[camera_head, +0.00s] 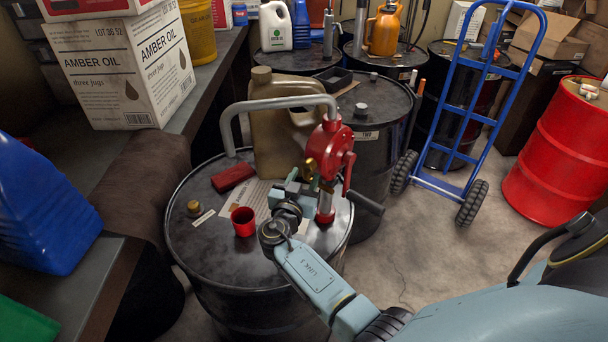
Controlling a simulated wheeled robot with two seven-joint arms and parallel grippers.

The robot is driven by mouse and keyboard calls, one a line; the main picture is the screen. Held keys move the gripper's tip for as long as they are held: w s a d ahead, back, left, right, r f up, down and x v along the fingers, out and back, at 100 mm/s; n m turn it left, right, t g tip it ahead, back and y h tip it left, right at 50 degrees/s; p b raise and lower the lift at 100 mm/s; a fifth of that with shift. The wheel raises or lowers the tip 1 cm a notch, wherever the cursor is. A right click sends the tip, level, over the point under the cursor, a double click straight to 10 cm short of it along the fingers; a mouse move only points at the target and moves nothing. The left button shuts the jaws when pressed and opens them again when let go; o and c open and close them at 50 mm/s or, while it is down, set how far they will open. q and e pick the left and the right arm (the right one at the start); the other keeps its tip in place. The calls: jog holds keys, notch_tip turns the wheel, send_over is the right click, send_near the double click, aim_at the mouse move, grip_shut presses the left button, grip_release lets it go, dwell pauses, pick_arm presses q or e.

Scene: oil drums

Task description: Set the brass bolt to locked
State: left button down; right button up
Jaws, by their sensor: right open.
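A red hand pump (330,152) with a bent grey spout stands on the black drum (190,250) in front of me. A small brass part (311,167) shows on the left side of the pump's red body; it looks like the brass bolt, but it is too small to tell its setting. My right gripper (298,180) is open, just below and left of the brass part, beside the pump's lower stem. Whether a finger touches the bolt is hard to tell. My right wrist and forearm hide part of the drum top. My left gripper is not in view.
The drum top also holds a red cup (243,221), a red block (232,178), a brass cap (194,208) and a tan jug (283,130). More drums, a blue hand truck (470,110) and a red drum (556,160) stand behind and right. Floor (420,240) is clear between.

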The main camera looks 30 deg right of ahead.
jog(key=shift+w+d, duration=0.1)
jog(key=shift+w, duration=0.05)
grip_shut()
